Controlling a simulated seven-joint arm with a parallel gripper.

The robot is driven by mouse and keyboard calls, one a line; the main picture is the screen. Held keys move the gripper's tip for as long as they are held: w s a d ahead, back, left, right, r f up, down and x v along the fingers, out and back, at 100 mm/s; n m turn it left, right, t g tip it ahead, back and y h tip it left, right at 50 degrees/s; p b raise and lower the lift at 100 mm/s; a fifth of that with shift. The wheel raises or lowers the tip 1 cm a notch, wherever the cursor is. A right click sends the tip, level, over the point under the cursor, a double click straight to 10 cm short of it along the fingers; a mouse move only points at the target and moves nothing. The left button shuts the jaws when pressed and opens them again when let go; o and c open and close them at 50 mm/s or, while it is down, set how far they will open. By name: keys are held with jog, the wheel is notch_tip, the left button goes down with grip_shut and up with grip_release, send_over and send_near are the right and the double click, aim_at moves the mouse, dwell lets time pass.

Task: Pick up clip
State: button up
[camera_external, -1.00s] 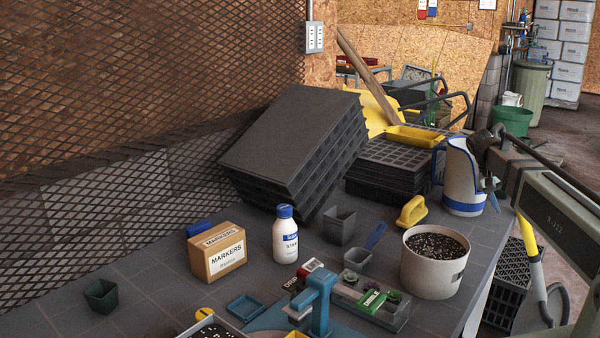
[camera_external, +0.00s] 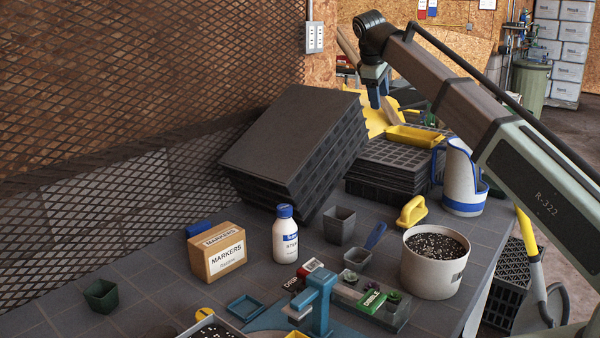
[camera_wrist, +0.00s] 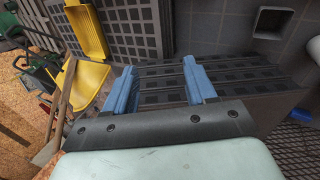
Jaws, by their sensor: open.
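I cannot pick out a clip for certain in either view. A small yellow piece with a raised handle (camera_external: 411,211) stands on the table left of the white jug, but I cannot tell whether it is a clip. My gripper (camera_external: 376,97) is raised above the back of the table, by the stacked black trays. In the wrist view its blue fingers (camera_wrist: 160,75) are apart with nothing between them. Black trays lie below the fingers there.
A tilted stack of black trays (camera_external: 290,135) leans at the back. A white jug (camera_external: 463,180), a soil bucket (camera_external: 432,275), a bottle (camera_external: 285,240), a markers box (camera_external: 216,252) and a small green pot (camera_external: 101,296) stand around. The table between box and green pot is clear.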

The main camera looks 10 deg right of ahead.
jog(key=w+a+f+n+y, duration=0.15)
jog(key=a+n, duration=0.25)
jog(key=a, duration=0.9)
jog(key=n+g+y, duration=0.2)
jog(key=n+g, duration=0.2)
jog(key=n, duration=0.8)
send_over(198, 225)
jog(key=f, duration=2.9)
jog(key=shift+s+a+f, duration=0.1)
jog(key=shift+s+a, duration=0.05)
jog(key=shift+a, duration=0.1)
jog(key=shift+w+d+f, duration=0.1)
jog(key=shift+f, duration=1.3)
jog(key=shift+w+d+f, duration=0.1)
jog(key=shift+f, duration=1.3)
jog(key=c, duration=1)
